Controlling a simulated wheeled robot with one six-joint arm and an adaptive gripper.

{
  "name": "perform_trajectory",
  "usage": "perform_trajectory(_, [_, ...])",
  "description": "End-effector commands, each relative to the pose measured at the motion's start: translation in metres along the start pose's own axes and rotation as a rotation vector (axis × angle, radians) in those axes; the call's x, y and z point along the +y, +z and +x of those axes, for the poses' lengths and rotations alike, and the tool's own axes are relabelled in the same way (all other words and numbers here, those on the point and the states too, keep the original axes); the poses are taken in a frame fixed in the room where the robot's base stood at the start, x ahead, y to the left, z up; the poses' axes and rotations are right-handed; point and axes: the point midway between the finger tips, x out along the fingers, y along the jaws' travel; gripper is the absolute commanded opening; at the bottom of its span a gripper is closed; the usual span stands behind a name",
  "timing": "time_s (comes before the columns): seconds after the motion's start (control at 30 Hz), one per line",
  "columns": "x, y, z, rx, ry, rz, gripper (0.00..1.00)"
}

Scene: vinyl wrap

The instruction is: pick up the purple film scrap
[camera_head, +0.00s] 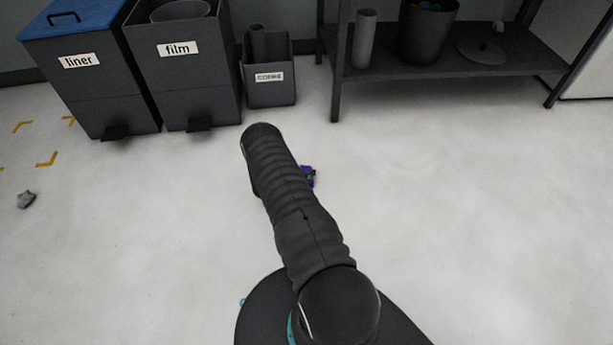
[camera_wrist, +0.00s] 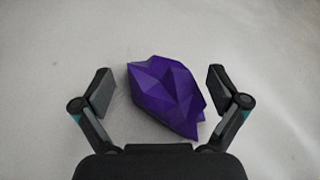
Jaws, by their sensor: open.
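The purple film scrap (camera_wrist: 166,96) is a crumpled, faceted piece lying on the pale floor. In the wrist view it sits between the two fingers of my gripper (camera_wrist: 159,90), which is open, with a gap on each side. The scrap lies nearer the right finger and does not appear to be held. In the head view only a small part of the scrap (camera_head: 309,178) shows at the right edge of my arm. My arm hides the rest of it and my gripper there.
A bin labelled liner (camera_head: 92,98) with a blue lid and an open bin labelled film (camera_head: 186,85) stand at the back left. A smaller labelled bin (camera_head: 270,88) is beside them. A dark shelf (camera_head: 450,65) holds containers at the back right. A grey scrap (camera_head: 26,200) lies far left. The floor at right is clear.

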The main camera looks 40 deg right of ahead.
Motion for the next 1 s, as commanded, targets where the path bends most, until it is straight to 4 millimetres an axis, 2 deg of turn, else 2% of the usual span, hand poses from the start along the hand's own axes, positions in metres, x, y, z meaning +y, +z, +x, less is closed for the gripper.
perform_trajectory(0.03, [0.001, -0.001, 0.009, 0.001, -0.002, 0.002, 0.97])
perform_trajectory(0.2, [0.001, -0.001, 0.026, 0.001, -0.002, 0.002, 0.97])
perform_trajectory(0.47, [0.001, 0.0, 0.029, 0.001, 0.0, 0.0, 0.97])
perform_trajectory(0.5, [0.001, 0.0, 0.029, 0.001, 0.0, 0.0, 0.95])
perform_trajectory(0.67, [0.001, 0.0, 0.029, 0.001, 0.0, 0.0, 0.55])
perform_trajectory(1.0, [0.001, -0.001, 0.029, 0.002, 0.0, 0.0, 0.52])
